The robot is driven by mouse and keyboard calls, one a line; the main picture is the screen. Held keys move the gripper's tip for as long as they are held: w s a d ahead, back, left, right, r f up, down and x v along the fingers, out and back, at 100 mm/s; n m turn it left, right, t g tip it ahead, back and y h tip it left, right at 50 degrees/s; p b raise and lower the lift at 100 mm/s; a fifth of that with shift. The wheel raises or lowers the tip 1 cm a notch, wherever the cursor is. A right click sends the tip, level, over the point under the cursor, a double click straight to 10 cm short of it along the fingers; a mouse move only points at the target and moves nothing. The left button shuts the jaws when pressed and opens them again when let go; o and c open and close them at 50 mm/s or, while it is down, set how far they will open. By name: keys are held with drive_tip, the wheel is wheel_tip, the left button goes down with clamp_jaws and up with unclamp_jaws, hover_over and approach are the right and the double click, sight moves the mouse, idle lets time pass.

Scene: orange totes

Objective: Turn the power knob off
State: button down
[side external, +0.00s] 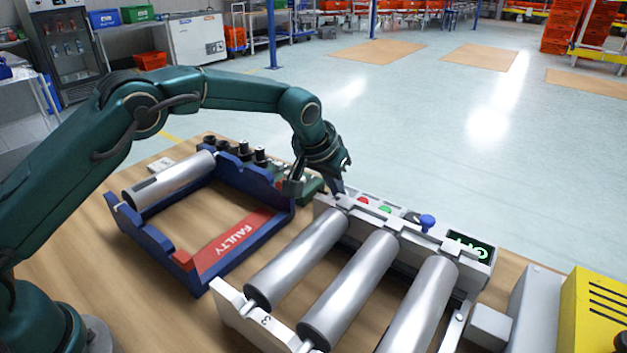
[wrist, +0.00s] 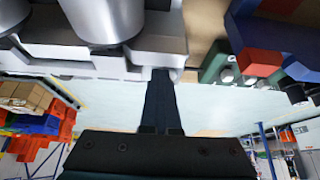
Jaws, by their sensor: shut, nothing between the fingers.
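The white control box (side external: 462,268) stands at the back end of the roller rack. A blue knob (side external: 428,221) sticks up from its top, left of a dark display (side external: 470,246) with green lettering that I cannot read surely. My gripper (side external: 338,188) points down near the left end of the box, left of the knob and apart from it. Its fingers are together and empty. In the wrist view my gripper (wrist: 161,75) shows as one dark closed strip near the white box edge. The knob cannot be made out there.
A red button (side external: 362,200) and a green button (side external: 385,208) sit on the box. Several metal rollers (side external: 362,290) lie in front. A blue rack (side external: 150,238) marked FAULTY holds one roller to the left. A yellow case (side external: 592,315) stands at right.

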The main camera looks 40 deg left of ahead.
drive_tip(key=shift+s+r, duration=0.1)
drive_tip(key=shift+s, duration=0.25)
drive_tip(key=shift+r, duration=2.9)
